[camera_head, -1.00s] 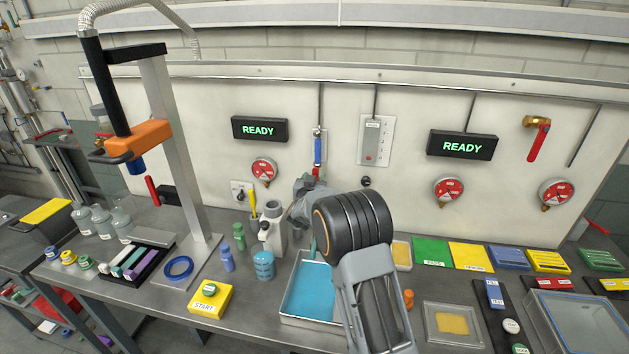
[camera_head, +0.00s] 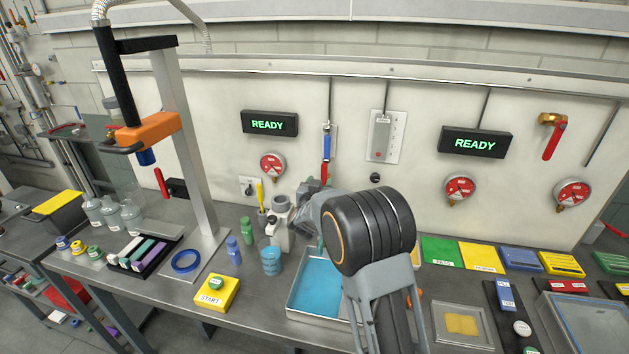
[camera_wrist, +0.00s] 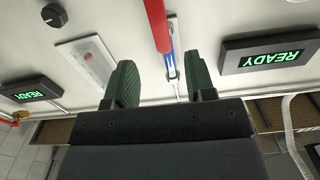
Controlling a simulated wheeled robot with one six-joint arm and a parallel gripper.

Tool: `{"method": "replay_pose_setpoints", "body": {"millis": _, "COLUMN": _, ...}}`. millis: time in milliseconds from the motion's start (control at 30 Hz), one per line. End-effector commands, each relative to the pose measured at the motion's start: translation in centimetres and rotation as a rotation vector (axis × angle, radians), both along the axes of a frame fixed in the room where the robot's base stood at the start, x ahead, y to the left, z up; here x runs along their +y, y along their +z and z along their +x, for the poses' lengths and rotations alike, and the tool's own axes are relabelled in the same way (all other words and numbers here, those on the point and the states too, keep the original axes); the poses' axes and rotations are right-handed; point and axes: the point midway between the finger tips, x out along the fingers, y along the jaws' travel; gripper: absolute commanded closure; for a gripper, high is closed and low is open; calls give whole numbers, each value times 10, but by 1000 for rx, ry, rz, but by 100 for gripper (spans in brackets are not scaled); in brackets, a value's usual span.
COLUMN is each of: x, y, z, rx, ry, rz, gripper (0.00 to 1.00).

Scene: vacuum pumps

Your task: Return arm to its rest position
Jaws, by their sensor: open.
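My arm rises from the lower middle of the head view, with its thick dark joint in front of the bench's back panel. The red handle (camera_head: 325,173) and the blue part (camera_head: 326,146) also show in the head view.
A blue-lined tray (camera_head: 296,314) lies beside my arm. A grey pump-like device (camera_head: 279,226), a blue beaker (camera_head: 271,262) and a yellow START button box (camera_head: 217,294) stand to the left. A tall stand (camera_head: 187,150) rises farther left. A clear bin (camera_head: 547,318) stands right.

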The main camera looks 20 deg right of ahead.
Motion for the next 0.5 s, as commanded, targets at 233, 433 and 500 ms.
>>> {"method": "replay_pose_setpoints", "body": {"millis": 233, "x": 28, "y": -50, "z": 1, "rx": 193, "ry": 156, "rz": 156, "gripper": 50}}
{"method": "replay_pose_setpoints", "body": {"millis": 433, "x": 76, "y": -90, "z": -56, "rx": 576, "ry": 396, "rz": 338, "gripper": 50}}
{"method": "replay_pose_setpoints", "body": {"millis": 500, "x": 87, "y": -89, "z": -90, "rx": 713, "ry": 458, "rz": 379, "gripper": 50}}
